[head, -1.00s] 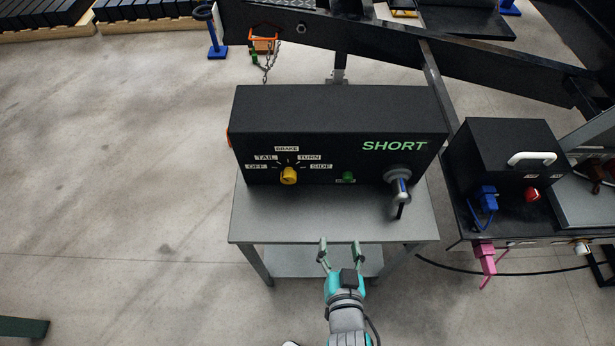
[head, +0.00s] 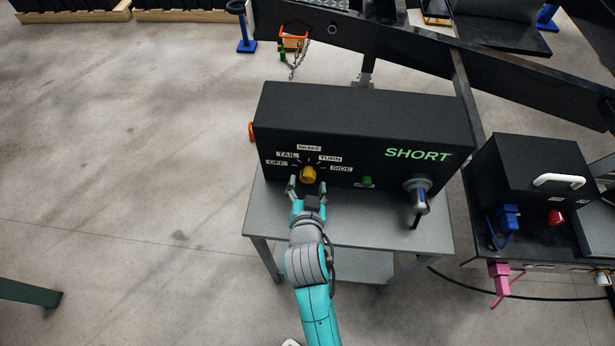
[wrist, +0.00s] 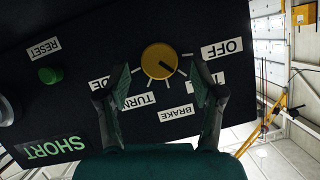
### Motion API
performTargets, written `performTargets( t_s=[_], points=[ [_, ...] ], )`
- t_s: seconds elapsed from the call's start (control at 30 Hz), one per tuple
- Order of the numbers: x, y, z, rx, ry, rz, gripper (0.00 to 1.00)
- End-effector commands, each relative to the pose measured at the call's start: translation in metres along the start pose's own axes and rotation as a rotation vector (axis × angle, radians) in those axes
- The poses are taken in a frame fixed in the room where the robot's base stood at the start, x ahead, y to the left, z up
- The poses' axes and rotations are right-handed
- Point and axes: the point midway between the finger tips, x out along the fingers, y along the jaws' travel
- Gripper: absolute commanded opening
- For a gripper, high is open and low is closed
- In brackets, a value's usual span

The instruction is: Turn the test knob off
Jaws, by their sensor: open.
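The yellow round test knob (head: 308,174) sits on the front of the black box (head: 360,115). Labels OFF, TAIL, BRAKE, TURN and SIDE fan around it. In the wrist view, which is upside down, the knob (wrist: 160,61) has a dark mark pointing lower right, roughly toward the partly hidden TAIL label. The OFF label (wrist: 222,48) is clear. My gripper (head: 306,186) is open in front of the knob. Its fingers show on either side of the knob in the wrist view, with gaps; I cannot tell whether the tips reach around it.
A green reset button (head: 367,182) and a silver connector (head: 418,190) are right of the knob. The box stands on a grey table (head: 350,225). Another black box (head: 535,165) with blue and red parts stands at right. Open floor lies to the left.

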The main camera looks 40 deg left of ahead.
Motion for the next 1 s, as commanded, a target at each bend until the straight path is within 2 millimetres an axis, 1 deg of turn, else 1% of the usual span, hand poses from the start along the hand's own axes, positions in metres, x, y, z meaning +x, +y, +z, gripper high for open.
performTargets(
  t_s=[0.03,0.1,0.23,0.4,0.63,0.67,0.7,0.77,0.8,0.87,0.9,1.0],
  points=[
    [0.008,0.0,0.0,0.0,0.0,0.001,0.67],
    [0.017,0.0,-0.001,0.0,0.001,0.0,0.67],
    [0.029,0.0,0.0,0.0,0.0,0.0,0.67],
    [0.035,0.0,0.0,0.0,0.0,-0.001,0.67],
    [0.035,0.0,0.0,0.0,0.0,-0.001,0.67],
    [0.035,0.0,0.0,0.0,0.0,-0.001,0.59],
    [0.035,0.0,0.0,0.0,0.0,-0.001,0.49],
    [0.035,0.0,0.0,0.0,0.0,-0.001,0.34],
    [0.035,0.0,0.0,0.0,0.0,-0.001,0.24],
    [0.035,0.0,0.0,0.0,0.0,-0.001,0.09],
    [0.035,0.0,0.0,0.0,0.0,-0.001,0.07],
    [0.035,0.0,0.0,-0.002,0.0,0.0,0.06]
  ],
)
